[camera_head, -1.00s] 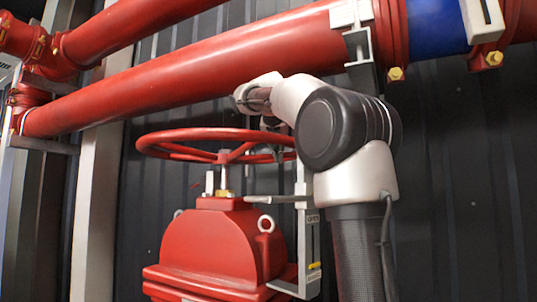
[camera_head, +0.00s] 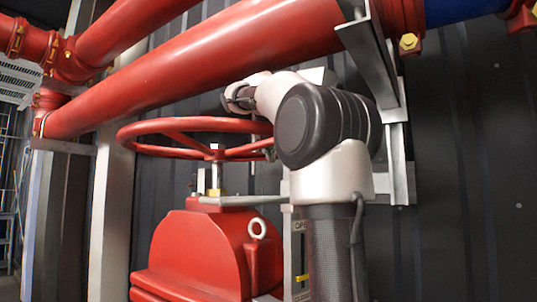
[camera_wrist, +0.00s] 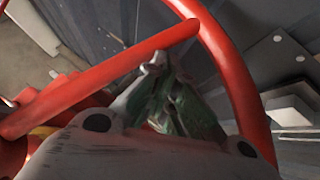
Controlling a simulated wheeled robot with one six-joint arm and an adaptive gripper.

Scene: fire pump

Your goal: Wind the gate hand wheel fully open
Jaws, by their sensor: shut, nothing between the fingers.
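The red hand wheel (camera_head: 180,153) sits level on a stem above the red gate valve body (camera_head: 195,250). My gripper is at the wheel's right side in the head view, mostly hidden behind my arm and the rim. In the wrist view my gripper (camera_wrist: 157,68) is shut and empty, its fingers in the gap between a red spoke (camera_wrist: 110,68) and the curved rim (camera_wrist: 240,85). The fingertips are close to the spoke; I cannot tell whether they touch it. A yellow pointer (camera_head: 302,277) shows on the upright scale beside the valve, its label partly hidden by my arm.
A thick red pipe (camera_head: 220,65) runs just above the wheel and my arm. A grey metal bracket (camera_head: 368,55) hangs close to the right of my arm. A pale post (camera_head: 115,190) stands left of the valve, and a dark ribbed wall (camera_head: 460,200) is behind.

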